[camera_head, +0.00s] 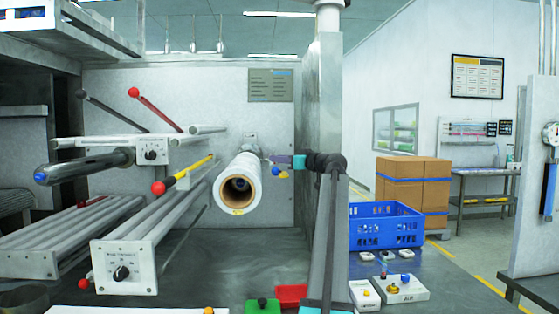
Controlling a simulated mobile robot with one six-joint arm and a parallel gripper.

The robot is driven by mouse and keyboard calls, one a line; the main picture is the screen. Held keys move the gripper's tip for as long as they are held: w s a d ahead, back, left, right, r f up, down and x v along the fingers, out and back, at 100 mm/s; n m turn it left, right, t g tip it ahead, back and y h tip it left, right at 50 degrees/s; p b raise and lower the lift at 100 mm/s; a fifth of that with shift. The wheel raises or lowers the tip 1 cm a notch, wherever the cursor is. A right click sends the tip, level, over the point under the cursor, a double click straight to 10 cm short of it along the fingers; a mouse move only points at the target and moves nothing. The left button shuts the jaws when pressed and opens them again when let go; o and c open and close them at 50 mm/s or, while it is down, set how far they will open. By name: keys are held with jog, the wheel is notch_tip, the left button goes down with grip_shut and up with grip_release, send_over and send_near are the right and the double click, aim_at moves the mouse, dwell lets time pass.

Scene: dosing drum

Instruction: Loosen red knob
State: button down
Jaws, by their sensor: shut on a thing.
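My gripper (272,159) reaches in from the right at the wall panel, just right of the white roll's far end. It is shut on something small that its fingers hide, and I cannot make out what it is. A blue knob (276,172) and a yellow knob (285,174) show just below the fingers. I see no red knob beside them. Other red balls are in view: one tops a red lever (133,92), one ends a yellow bar (158,187), and a small one (83,284) is at the lower left.
The white roll (240,187) sticks out close to the left of my gripper. A metal post (328,100) stands close behind my arm. A blue crate (385,229) and cardboard boxes (413,180) are at the right. A red tray (290,295) and small control boxes (402,289) are in front.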

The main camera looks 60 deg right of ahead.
jog(key=shift+n+y, duration=0.3)
jog(key=shift+y, duration=0.2)
jog(key=c, duration=1.5)
grip_release()
jog(key=shift+c, duration=0.2)
jog(key=shift+s, duration=0.1)
jog(key=s+a, duration=0.2)
jog(key=s, duration=1.1)
jog(key=shift+s+b, duration=0.3)
jog(key=shift+b, duration=0.1)
